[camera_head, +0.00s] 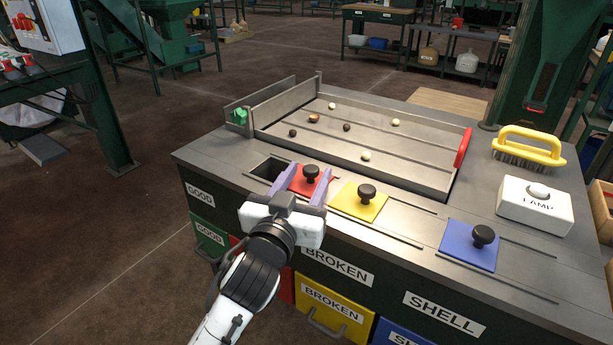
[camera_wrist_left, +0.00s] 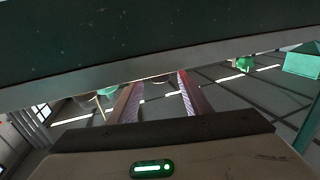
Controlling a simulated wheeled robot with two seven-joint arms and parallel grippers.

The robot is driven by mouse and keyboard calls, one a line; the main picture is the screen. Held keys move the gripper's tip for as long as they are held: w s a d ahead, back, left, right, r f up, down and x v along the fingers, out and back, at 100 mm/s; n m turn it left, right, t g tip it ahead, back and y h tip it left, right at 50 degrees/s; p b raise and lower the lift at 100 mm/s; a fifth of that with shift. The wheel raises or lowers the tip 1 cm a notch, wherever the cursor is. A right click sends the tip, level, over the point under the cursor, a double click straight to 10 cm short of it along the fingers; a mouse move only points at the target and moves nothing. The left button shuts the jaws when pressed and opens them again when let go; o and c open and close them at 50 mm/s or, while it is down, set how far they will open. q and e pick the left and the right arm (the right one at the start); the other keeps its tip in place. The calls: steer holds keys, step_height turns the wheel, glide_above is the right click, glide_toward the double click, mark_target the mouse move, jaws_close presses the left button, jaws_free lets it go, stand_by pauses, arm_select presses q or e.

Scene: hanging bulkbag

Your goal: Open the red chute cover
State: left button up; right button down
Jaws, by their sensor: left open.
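The red chute cover (camera_head: 325,179) is a flat square plate with a black knob (camera_head: 311,172) on top. It lies on the bench top, just right of a dark square opening (camera_head: 268,168). My left gripper (camera_head: 308,173) is open, its two purple fingers on either side of the knob. I cannot tell whether they touch it. The fingers also show in the left wrist view (camera_wrist_left: 160,90), where the cover and knob cannot be made out. My right gripper is not in view.
A yellow cover (camera_head: 352,204) and a blue cover (camera_head: 462,250) lie to the right. A sorting tray (camera_head: 385,135) with several small objects is behind. A yellow-handled brush (camera_head: 528,145) and a white lamp box (camera_head: 540,212) stand at right. Thin rails edge the covers.

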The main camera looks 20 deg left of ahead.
arm_select(q)
steer(key=s, duration=1)
steer(key=shift+d, duration=0.4)
steer(key=shift+s, duration=0.1)
steer(key=s+d+f+m+g+h+p, duration=0.1)
steer(key=s+d+f+g, duration=0.1)
steer(key=f, duration=0.7)
steer(key=s+d+f+m+g+h+p, duration=0.1)
steer(key=s+f+g+h, duration=0.15)
steer(key=f, duration=0.55)
steer(key=s+f+m+g+p, duration=0.1)
steer(key=s+f+g, duration=0.4)
steer(key=s+f, duration=0.7)
step_height(320, 180, down, 2)
steer(key=shift+s+d+f+p, duration=0.2)
steer(key=shift+d+p, duration=0.2)
steer(key=shift+p, duration=0.15)
